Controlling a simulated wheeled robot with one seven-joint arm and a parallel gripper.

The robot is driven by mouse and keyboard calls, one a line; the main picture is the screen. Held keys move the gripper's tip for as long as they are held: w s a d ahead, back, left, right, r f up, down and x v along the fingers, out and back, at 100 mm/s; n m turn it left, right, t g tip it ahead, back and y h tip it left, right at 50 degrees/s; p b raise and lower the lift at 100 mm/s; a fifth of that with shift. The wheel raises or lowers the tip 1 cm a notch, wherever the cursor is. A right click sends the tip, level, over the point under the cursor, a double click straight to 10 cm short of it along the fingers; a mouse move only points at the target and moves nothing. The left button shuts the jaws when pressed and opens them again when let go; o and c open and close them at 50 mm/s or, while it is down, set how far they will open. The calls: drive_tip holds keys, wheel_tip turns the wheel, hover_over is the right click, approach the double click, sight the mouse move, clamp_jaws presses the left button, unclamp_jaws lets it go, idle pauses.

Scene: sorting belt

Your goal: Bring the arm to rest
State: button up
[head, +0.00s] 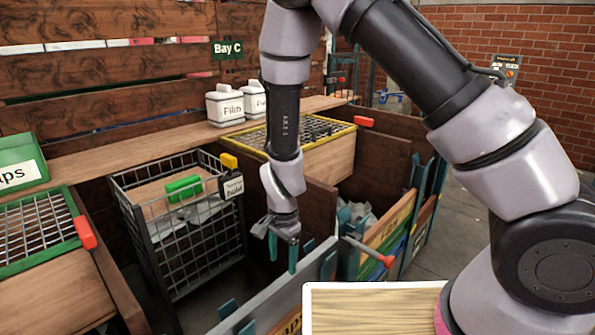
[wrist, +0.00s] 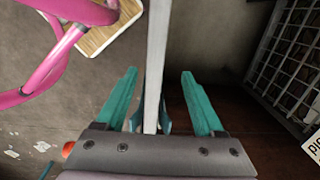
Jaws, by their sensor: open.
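My gripper (head: 283,253) hangs pointing down in the middle of the head view, at the end of my bent arm. Its two teal fingers are apart, and I see nothing held. It is close to the grey top edge of a low partition (head: 308,268). In the wrist view the open fingers of my gripper (wrist: 158,74) show with a pale grey bar (wrist: 156,45) running between them in the picture. I cannot tell whether the bar lies between the fingers or below them.
Left of my gripper stands a black wire cage (head: 190,255) with a green item (head: 184,187) in it. A red-tipped handle (head: 386,260) sticks out to the right. Behind, a yellow-rimmed grid (head: 250,141) and white Film containers (head: 225,105) sit by the wooden ledge.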

drive_tip(key=w+d+r+n+t+y, duration=0.15)
drive_tip(key=d+r, duration=0.25)
drive_tip(key=r, duration=0.5)
drive_tip(key=w+d+r+y, duration=0.1)
drive_tip(key=w+d+r, duration=0.25)
drive_tip(key=r, duration=0.65)
drive_tip(key=w+d+r+t+y, duration=0.15)
drive_tip(key=d+r, duration=0.25)
drive_tip(key=r, duration=0.5)
drive_tip(key=s+d+r+n+t+h, duration=0.1)
drive_tip(key=s+d+r+t, duration=0.1)
drive_tip(key=s+d+r, duration=0.3)
drive_tip(key=s+d+r+n+t+h, duration=0.1)
drive_tip(key=s+d+r, duration=0.4)
drive_tip(key=d+r, duration=0.6)
drive_tip(key=shift+d+t, duration=0.6)
drive_tip(key=shift+d, duration=0.5)
